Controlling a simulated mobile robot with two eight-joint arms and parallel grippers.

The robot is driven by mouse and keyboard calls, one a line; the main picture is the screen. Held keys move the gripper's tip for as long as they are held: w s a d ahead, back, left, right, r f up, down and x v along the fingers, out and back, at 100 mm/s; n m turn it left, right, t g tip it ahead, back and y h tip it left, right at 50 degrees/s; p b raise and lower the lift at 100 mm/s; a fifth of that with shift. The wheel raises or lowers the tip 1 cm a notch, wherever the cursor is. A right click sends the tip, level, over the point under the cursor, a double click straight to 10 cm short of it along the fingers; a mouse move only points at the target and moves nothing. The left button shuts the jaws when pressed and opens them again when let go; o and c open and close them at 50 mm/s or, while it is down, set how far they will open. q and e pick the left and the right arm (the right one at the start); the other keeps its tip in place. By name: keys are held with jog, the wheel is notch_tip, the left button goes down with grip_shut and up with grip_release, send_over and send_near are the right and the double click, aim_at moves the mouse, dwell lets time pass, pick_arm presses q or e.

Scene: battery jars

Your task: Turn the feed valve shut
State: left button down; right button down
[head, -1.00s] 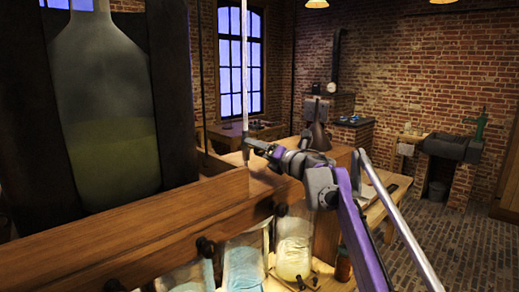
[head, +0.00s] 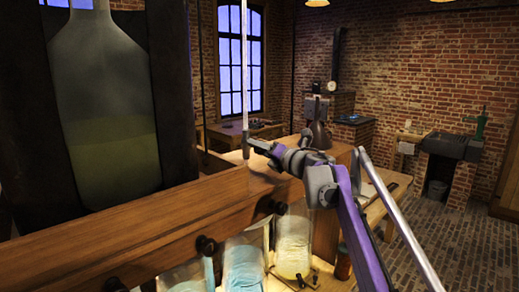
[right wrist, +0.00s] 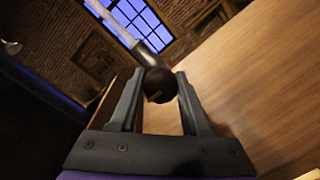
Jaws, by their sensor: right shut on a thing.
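A pale, thin feed tube (head: 245,65) comes down vertically to a dark fitting at the wooden beam. My right gripper (head: 249,143) reaches this lower end from the right. In the right wrist view, the two fingers of my right gripper (right wrist: 159,78) close on the sides of a dark round valve knob (right wrist: 158,88). The tube's grey end (right wrist: 146,53) lies just behind the knob. The fingers hide the knob in the head view, and I cannot tell how far it is turned. My left gripper is not in view.
A large glass bottle (head: 105,120) with yellowish liquid stands in a dark frame at left. A wooden beam (head: 150,225) runs below, with dark knobs (head: 206,245) on its front. Glass jars (head: 293,240) stand under it. Brick room and floor are open at right.

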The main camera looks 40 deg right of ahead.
jog(key=shift+m, duration=0.3)
jog(key=m, duration=0.3)
jog(key=shift+m, duration=0.3)
jog(key=m, duration=0.4)
jog(key=shift+g+y, duration=0.4)
jog(key=m, duration=0.4)
jog(key=m+y, duration=0.1)
jog(key=m, duration=0.3)
jog(key=shift+f, duration=0.1)
jog(key=shift+m, duration=0.3)
jog(key=shift+c, duration=1.8)
grip_release()
